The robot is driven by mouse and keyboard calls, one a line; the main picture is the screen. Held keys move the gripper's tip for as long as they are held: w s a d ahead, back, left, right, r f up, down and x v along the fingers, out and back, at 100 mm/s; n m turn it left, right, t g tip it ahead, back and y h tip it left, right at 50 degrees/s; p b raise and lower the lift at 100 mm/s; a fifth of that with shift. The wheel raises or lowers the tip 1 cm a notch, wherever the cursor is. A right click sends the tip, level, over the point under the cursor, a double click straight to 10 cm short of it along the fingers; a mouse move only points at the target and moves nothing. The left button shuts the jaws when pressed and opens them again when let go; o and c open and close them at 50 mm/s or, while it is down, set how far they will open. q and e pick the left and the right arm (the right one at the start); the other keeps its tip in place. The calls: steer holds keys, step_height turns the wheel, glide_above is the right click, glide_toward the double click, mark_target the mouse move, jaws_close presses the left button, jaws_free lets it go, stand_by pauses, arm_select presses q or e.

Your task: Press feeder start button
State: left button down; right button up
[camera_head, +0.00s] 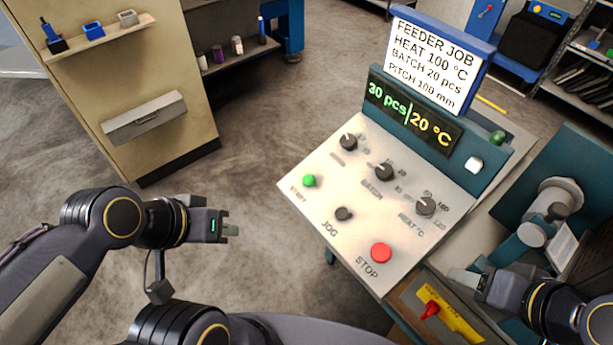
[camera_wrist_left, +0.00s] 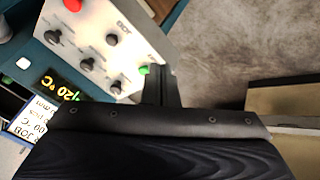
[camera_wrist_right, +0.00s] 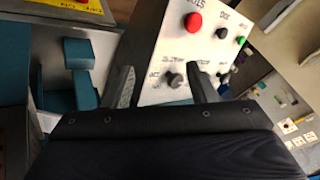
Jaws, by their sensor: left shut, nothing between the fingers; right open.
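The green START button (camera_head: 309,181) sits at the left of the pale sloped control panel (camera_head: 330,150). The panel also has a black JOG button (camera_head: 344,214), a red STOP button (camera_head: 381,253) and several dark knobs. My left gripper (camera_head: 232,231) is shut and empty, left of the panel and apart from the START button. In the left wrist view the START button (camera_wrist_left: 144,70) shows just beside the closed fingers (camera_wrist_left: 160,75). My right gripper (camera_head: 456,277) is open and empty near the panel's lower right. Its two parted fingers (camera_wrist_right: 162,85) show in the right wrist view.
A sign (camera_head: 435,60) above reads HEAT 100 °C, BATCH 20 pcs, PITCH 100 mm. A red switch (camera_head: 430,309) on yellow lies below the panel. A beige cabinet (camera_head: 150,90) stands at left; the floor between is clear.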

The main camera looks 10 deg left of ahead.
mark_target(309, 181)
steer(key=shift+o, duration=1.2)
steer(key=shift+r, duration=0.2)
steer(key=shift+o, duration=1)
steer(key=shift+a+r+p, duration=0.1)
steer(key=shift+r+p, duration=0.85)
steer(key=shift+p, duration=0.15)
arm_select(q)
steer(key=w+d+f+m+g+y+p, duration=0.2)
steer(key=w+d+f+m+g+y, duration=0.25)
steer(key=w+f+m, duration=0.55)
steer(key=w+d+r+m+t+y, duration=0.1)
steer(key=w+r+m+t+y, duration=0.1)
steer(key=w+r+y, duration=0.1)
steer(key=w+d+r+m+t+y+p, duration=0.1)
steer(key=w+d+r+m+t+y, duration=0.1)
steer(key=w+r, duration=0.3)
steer(key=shift+w+r+t+y, duration=0.3)
steer(key=shift+w+t+y, duration=0.2)
steer(key=shift+w, duration=0.55)
arm_select(e)
step_height(309, 181, up, 3)
arm_select(q)
steer(key=shift+f, duration=0.1)
